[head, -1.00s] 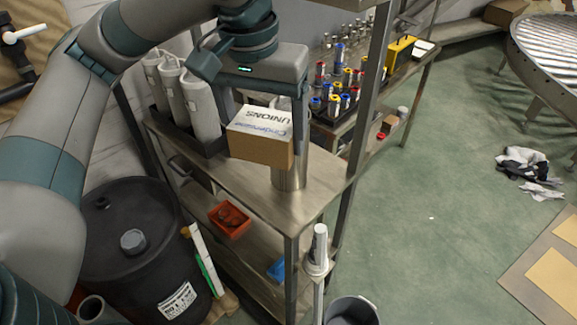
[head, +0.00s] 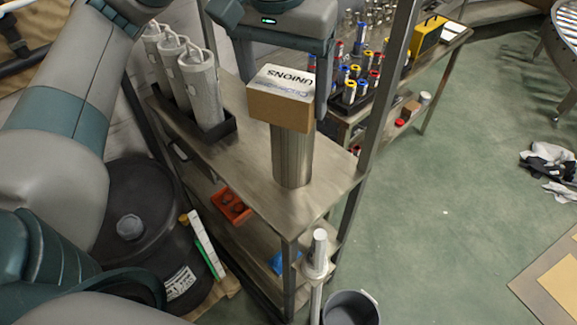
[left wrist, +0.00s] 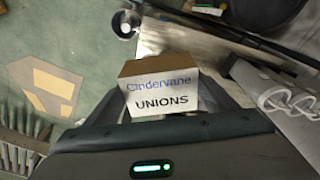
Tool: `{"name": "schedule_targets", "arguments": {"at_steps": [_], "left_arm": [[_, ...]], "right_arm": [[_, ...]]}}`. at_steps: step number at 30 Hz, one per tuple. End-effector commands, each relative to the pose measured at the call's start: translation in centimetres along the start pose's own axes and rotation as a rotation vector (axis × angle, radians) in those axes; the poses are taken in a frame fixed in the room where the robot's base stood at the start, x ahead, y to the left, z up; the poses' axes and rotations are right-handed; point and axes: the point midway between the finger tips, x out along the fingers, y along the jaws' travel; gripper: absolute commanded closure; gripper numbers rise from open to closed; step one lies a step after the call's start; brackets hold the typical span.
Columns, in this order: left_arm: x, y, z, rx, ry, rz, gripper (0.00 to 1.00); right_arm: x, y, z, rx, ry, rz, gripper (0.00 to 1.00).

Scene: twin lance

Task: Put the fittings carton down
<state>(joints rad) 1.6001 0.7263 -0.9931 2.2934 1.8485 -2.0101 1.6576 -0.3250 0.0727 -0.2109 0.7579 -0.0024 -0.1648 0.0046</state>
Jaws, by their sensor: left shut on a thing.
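The fittings carton (head: 279,108) is a small brown cardboard box with a white face printed "Cindervane UNIONS". My left gripper (head: 286,84) is shut on it, with a finger on each side. The carton also shows between the fingers in the left wrist view (left wrist: 160,92). In the head view it overlaps the upper part of an upright metal cylinder (head: 292,158) on the steel bench (head: 235,165). The cylinder's top is hidden, and I cannot tell whether the carton touches it. My right gripper is not in view.
Several grey bottles (head: 200,85) stand in a black tray left of the carton. A steel post (head: 385,95) rises at right. A red bin (head: 231,205) sits on the lower shelf. The bench top in front of the cylinder is clear.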

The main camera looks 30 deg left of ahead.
Motion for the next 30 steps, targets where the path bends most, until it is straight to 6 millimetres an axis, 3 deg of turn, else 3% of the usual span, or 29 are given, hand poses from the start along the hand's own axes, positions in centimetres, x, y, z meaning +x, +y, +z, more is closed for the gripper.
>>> {"name": "schedule_targets", "arguments": {"at_steps": [5, 11, 15, 30], "left_arm": [[0.7, 0.0, 0.1, 0.0, -0.002, 0.0, 0.52], [3.3, 0.0, 0.6, 0.001, -0.004, 0.0, 0.52], [5.8, 0.0, 1.0, 0.001, -0.005, 0.0, 0.52], [15.3, 0.0, 2.4, 0.0, -0.006, -0.001, 0.52]], "right_arm": [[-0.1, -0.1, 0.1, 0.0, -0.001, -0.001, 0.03], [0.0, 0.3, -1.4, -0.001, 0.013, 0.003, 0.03], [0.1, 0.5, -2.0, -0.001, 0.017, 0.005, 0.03], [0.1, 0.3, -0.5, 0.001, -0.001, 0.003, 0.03]]}}
